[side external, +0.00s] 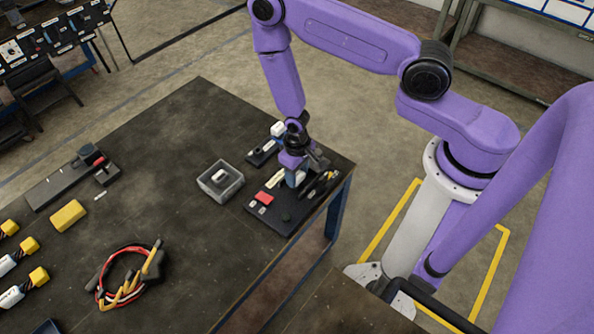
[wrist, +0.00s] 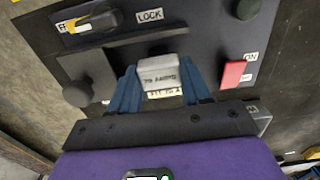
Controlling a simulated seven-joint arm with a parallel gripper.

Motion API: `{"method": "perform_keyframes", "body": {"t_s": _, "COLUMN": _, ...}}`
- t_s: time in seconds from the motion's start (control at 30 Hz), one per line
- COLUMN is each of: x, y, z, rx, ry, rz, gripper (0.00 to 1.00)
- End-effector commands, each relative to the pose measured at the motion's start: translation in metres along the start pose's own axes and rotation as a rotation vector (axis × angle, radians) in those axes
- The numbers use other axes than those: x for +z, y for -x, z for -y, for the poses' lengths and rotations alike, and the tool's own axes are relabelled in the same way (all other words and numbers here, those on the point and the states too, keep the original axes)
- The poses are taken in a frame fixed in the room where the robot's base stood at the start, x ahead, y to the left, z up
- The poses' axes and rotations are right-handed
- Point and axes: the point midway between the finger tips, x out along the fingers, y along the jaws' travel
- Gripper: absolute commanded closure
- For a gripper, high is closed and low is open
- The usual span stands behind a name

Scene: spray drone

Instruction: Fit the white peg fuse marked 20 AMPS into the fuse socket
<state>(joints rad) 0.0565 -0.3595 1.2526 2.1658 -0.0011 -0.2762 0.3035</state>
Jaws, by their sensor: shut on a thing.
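The white peg fuse (wrist: 158,74), printed with 20 AMPS in upside-down lettering, sits between the blue fingers of my gripper (wrist: 158,66) in the wrist view. My gripper is shut on it, one finger on each side. In the side view my gripper (side external: 294,179) points down at the dark panel (side external: 265,216) near the table's right corner. The fuse is close over or at the panel face. The fuse socket is not clearly visible; the fuse and fingers cover that spot, so I cannot tell whether the fuse is in it.
The panel carries a red switch (wrist: 233,74) by an ON label, a black knob (wrist: 77,94), and a yellow-marked selector (wrist: 88,22) near a LOCK label. Coiled cables (side external: 127,275) lie front left.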

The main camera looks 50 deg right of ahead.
Motion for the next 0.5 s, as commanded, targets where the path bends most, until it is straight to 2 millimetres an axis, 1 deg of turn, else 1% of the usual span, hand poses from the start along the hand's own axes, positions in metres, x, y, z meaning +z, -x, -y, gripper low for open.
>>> {"method": "perform_keyframes", "body": {"t_s": 0.17, "x": -0.0001, "y": -0.0036, "z": 0.0, "rx": 0.0, "ry": 0.0, "rz": -0.001, "gripper": 1.0}}
{"method": "perform_keyframes", "body": {"t_s": 0.2, "x": -0.0002, "y": -0.0032, "z": 0.0001, "rx": 0.0, "ry": 0.0, "rz": -0.001, "gripper": 0.39}}
{"method": "perform_keyframes", "body": {"t_s": 0.23, "x": -0.0002, "y": -0.0032, "z": 0.0001, "rx": 0.0, "ry": 0.0, "rz": -0.001, "gripper": 0.3}}
{"method": "perform_keyframes", "body": {"t_s": 0.27, "x": -0.0002, "y": -0.0031, "z": 0.0001, "rx": 0.0, "ry": 0.0, "rz": -0.001, "gripper": 0.23}}
{"method": "perform_keyframes", "body": {"t_s": 0.5, "x": -0.0001, "y": -0.0031, "z": 0.0, "rx": 0.0, "ry": 0.0, "rz": -0.001, "gripper": 0.23}}
